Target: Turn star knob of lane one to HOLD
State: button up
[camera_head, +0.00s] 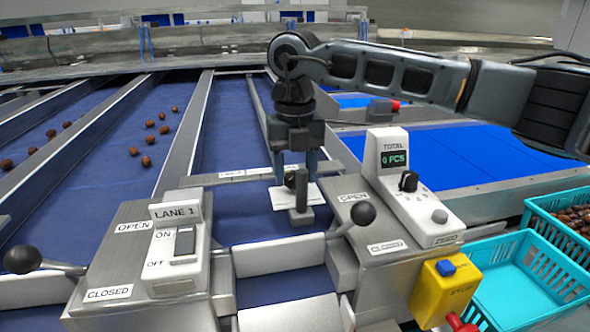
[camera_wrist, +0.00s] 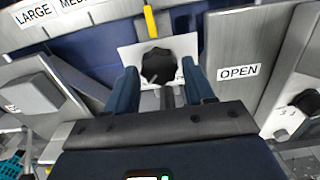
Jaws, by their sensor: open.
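The star knob (camera_wrist: 158,66) is black and lobed. In the wrist view it sits on a white plate (camera_wrist: 128,55), with a yellow strip (camera_wrist: 151,22) just beyond it. The lettering on the plate is too small to read. My gripper (camera_wrist: 160,70) is open, its two blue fingers apart on the left and right of the knob, with nothing held. I cannot tell whether they touch it. In the head view my gripper (camera_head: 295,178) points down over the white plate (camera_head: 284,199), beside a grey post (camera_head: 301,203); the knob is mostly hidden there.
The LANE 1 switch box (camera_head: 178,245) stands at left and a TOTAL counter box (camera_head: 388,160) at right. Ball-ended levers (camera_head: 22,260) and (camera_head: 362,214) flank the lane. A yellow button box (camera_head: 437,290) and turquoise crates (camera_head: 520,290) lie at lower right. Dates (camera_head: 147,161) lie on the left belt.

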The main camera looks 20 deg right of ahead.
jog(key=shift+r+b, duration=0.7)
jog(key=shift+r, duration=3.2)
